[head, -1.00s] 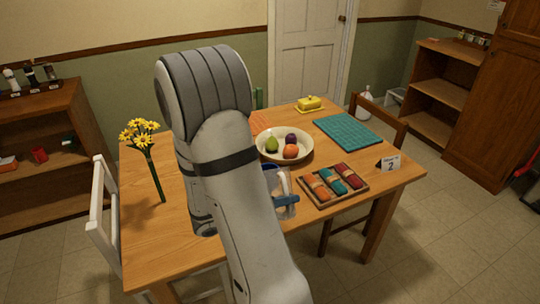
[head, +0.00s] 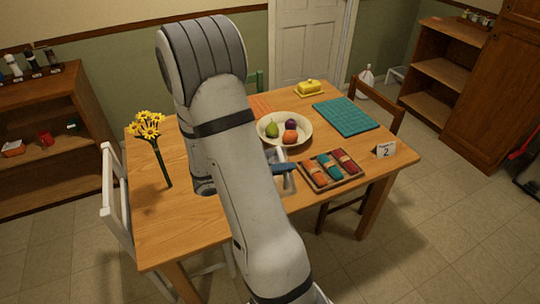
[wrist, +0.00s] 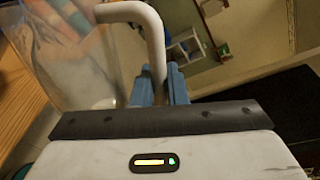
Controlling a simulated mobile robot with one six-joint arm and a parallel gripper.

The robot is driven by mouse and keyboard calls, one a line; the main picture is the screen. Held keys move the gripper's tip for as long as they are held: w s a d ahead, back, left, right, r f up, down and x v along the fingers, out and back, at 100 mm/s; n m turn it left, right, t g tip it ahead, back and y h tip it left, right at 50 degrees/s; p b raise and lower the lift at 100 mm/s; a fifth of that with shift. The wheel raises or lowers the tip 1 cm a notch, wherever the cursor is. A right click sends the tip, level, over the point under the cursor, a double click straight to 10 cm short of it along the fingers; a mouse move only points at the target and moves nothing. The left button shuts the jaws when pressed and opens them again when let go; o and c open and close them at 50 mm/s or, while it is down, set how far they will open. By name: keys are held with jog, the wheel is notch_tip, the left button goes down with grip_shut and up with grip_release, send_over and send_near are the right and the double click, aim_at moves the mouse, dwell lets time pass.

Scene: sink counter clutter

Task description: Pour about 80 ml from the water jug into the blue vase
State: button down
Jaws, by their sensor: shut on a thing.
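My gripper (head: 284,169) is shut on the white handle of the water jug (wrist: 85,70). In the wrist view its blue fingers (wrist: 160,86) clasp the handle (wrist: 153,35), and the clear jug body fills the upper left. In the head view my arm hides most of the jug; only part of it and its pale handle (head: 289,184) show, left of the cloth tray. The water level cannot be told. I cannot see a blue vase in any view.
On the wooden table (head: 190,238) are a cream fruit bowl (head: 264,138), a tray of rolled cloths (head: 352,182), a teal mat (head: 345,116), a yellow butter dish (head: 311,88) and a number card (head: 386,150). A white chair (head: 107,185) stands at the left. The front left tabletop is clear.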

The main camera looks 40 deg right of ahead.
aim_at(280, 153)
jog(key=shift+w+d+r+n+p, duration=0.2)
jog(key=shift+w+r+n+p, duration=0.25)
jog(key=shift+p, duration=0.2)
jog(key=shift+w+d+r+n+p, duration=0.25)
jog(key=shift+w+r+p, duration=0.1)
jog(key=shift+r+p, duration=0.25)
dwell(0.6)
jog(key=shift+w+d+r+p, duration=0.1)
jog(key=shift+w+r+p, duration=0.2)
jog(key=shift+p, duration=0.45)
jog(key=shift+w+d+r+n+g+p, duration=0.1)
jog(key=shift+w+n+g+p, duration=0.25)
jog(key=shift+p, duration=0.2)
jog(key=shift+s, duration=0.1)
jog(key=shift+r, duration=0.1)
jog(key=shift+w+p, duration=0.3)
jog(key=shift+p, duration=0.2)
